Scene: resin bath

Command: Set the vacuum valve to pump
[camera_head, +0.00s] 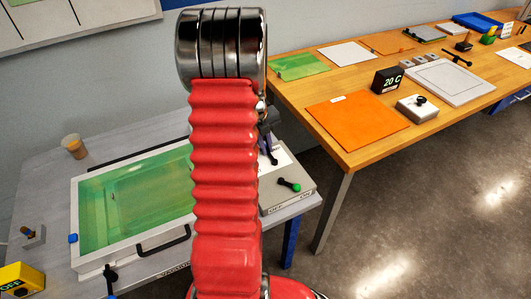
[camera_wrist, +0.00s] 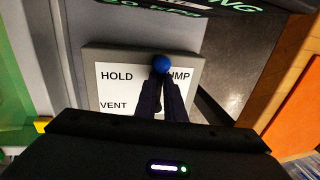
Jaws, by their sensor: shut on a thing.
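The vacuum valve's plate (camera_wrist: 112,92) fills the middle of the wrist view, with the words HOLD, PUMP and VENT on a white label. The valve's blue knob (camera_wrist: 162,63) stands at the upper edge of the label, between HOLD and PUMP, beside the partly covered start of PUMP. My gripper (camera_wrist: 161,76) has its two dark fingers close together at the blue knob, shut on it. The fingers hide the middle of the label and the rest of the valve handle.
In the head view, a white-framed bath (camera_head: 88,262) with a green inside stands left of my arm. A switch box (camera_head: 306,186) with a green-tipped lever is right of it. A wooden bench (camera_head: 345,150) with several items stands at right. Open floor lies in front.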

